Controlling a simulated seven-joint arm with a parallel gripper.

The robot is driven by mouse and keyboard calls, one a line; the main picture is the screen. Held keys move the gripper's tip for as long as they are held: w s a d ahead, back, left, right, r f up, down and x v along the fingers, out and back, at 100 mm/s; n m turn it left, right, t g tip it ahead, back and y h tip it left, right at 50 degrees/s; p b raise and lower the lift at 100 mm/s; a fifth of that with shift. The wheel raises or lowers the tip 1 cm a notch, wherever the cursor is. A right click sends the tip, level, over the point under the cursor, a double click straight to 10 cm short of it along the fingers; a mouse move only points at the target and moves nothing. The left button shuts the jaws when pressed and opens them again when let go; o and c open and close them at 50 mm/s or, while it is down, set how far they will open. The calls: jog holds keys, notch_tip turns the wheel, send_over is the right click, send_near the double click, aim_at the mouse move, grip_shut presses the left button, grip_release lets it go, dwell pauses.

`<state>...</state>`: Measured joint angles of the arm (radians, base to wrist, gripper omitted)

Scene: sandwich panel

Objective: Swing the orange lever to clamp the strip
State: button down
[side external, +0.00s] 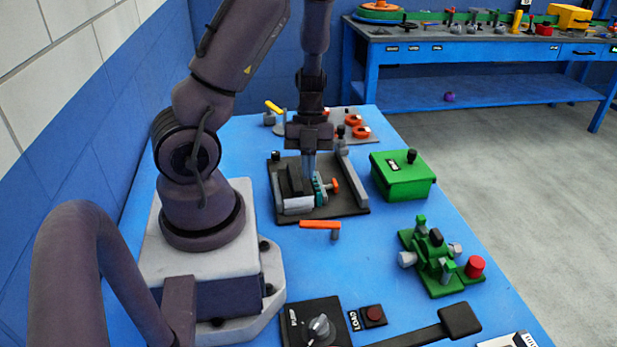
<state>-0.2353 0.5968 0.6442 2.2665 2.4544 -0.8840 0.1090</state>
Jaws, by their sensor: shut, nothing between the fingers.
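An orange lever (319,225) with a grey end lies level in front of a dark fixture plate (345,205) on the blue bench. I cannot tell how it joins the fixture. The fixture carries a light grey block (298,205), dark blocks and a teal part (319,188). I cannot make out the strip for certain.
A green box (403,175) with a black knob stands right of the fixture. A green clamp device (440,258) sits nearer on the right. A dial panel (316,325) and a red button (374,314) are at the front. Bare bench lies right of the lever.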

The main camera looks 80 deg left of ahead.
aim_at(305, 221)
jog(key=x, duration=0.8)
jog(key=shift+f, duration=0.1)
jog(key=shift+s+d+n, duration=0.3)
jog(key=shift+d+n, duration=0.05)
jog(key=shift+n, duration=0.25)
jog(key=shift+s+d+t, duration=0.25)
jog(key=shift+d+t, duration=0.05)
jog(key=shift+d, duration=0.15)
jog(key=shift+w+a, duration=0.15)
